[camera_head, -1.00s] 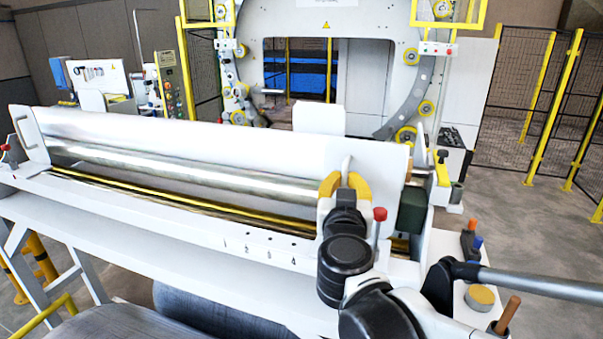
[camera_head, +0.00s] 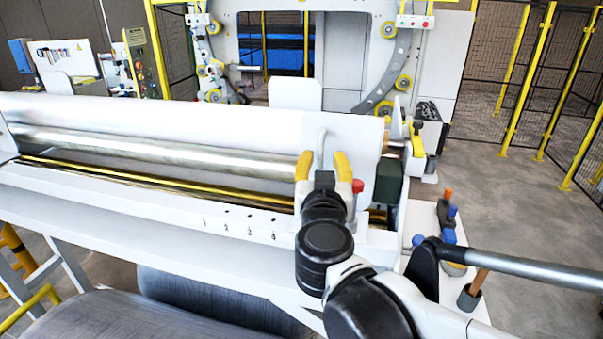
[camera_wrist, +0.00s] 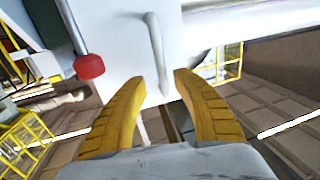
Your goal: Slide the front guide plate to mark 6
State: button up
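The front guide plate (camera_head: 362,142) is a white upright plate at the right end of the long roller. A curved bar handle (camera_head: 322,150) stands out from its face; the handle also shows in the wrist view (camera_wrist: 156,48). My gripper (camera_head: 323,158) is open, with one yellow finger on each side of the handle. In the wrist view the handle's lower end lies between the fingertips (camera_wrist: 163,82), with gaps visible. A red-knobbed lever (camera_head: 358,186) stands just right of my gripper. Printed marks (camera_head: 240,225) show on the front rail left of my gripper; mark 6 is not readable.
A long shiny roller (camera_head: 150,148) runs left from the plate above a yellow strip. A dark green block (camera_head: 388,182) sits right of the lever. A side shelf (camera_head: 425,215) at right holds coloured-handled tools. The rail front left of my arm is clear.

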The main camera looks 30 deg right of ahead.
jog(key=v, duration=0.9)
jog(key=shift+s, duration=0.2)
notch_tip(320, 180, down, 12)
jog(key=s+n+g+y, duration=0.2)
jog(key=n+g+y, duration=0.15)
jog(key=g, duration=0.25)
jog(key=a+f+n+g+y, duration=0.25)
jog(key=a+f+y, duration=0.25)
jog(key=a+y, duration=0.3)
notch_tip(320, 180, down, 40)
jog(key=a+h+b, duration=0.1)
jog(key=b, duration=3.8)
jog(key=shift+r+n+t, duration=0.15)
jog(key=shift+n+t, duration=0.2)
jog(key=shift+n, duration=0.05)
jog(key=shift+s+h, duration=0.1)
jog(key=shift+h, duration=0.15)
